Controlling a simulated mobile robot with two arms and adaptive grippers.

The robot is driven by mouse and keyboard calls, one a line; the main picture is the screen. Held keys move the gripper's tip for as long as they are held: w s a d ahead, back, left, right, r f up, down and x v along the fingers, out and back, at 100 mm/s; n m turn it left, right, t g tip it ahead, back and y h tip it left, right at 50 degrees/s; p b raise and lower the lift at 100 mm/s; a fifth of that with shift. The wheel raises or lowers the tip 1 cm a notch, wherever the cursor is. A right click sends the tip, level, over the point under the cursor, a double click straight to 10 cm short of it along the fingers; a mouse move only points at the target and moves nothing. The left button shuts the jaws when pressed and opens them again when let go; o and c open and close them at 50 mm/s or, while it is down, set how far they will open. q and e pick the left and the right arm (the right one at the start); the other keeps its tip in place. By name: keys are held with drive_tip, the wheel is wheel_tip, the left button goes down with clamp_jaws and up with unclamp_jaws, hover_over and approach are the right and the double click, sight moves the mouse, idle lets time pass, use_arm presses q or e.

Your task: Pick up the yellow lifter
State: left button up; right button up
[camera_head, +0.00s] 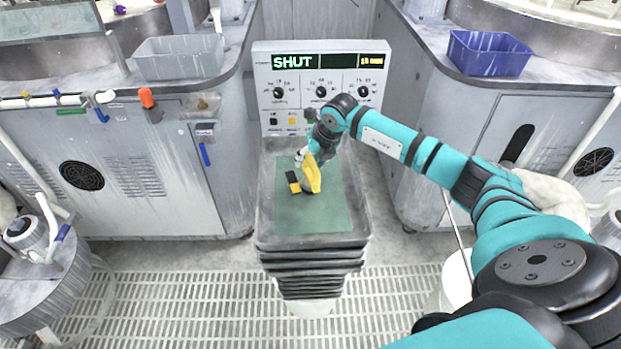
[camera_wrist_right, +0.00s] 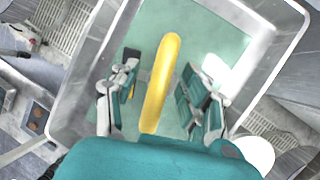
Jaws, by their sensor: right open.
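The yellow lifter (camera_head: 311,174) is on the green mat (camera_head: 330,206) in the grey tray (camera_head: 262,222), below the control panel. In the right wrist view the lifter (camera_wrist_right: 163,84) is a long yellow bar between the two fingers of my right gripper (camera_wrist_right: 158,92). The fingers are open, with a gap on each side of the bar. In the head view my right gripper (camera_head: 304,158) is at the upper end of the lifter and partly hides it. My left gripper is not in view.
A control panel (camera_head: 321,82) reading SHUT stands behind the tray. A grey bin (camera_head: 180,58) and a blue bin (camera_head: 488,53) sit on the side machines. The front of the mat is clear.

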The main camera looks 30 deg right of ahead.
drive_tip(key=shift+c, duration=0.4)
clamp_jaws()
drive_tip(key=shift+w+r, duration=0.2)
drive_tip(key=shift+r, duration=0.05)
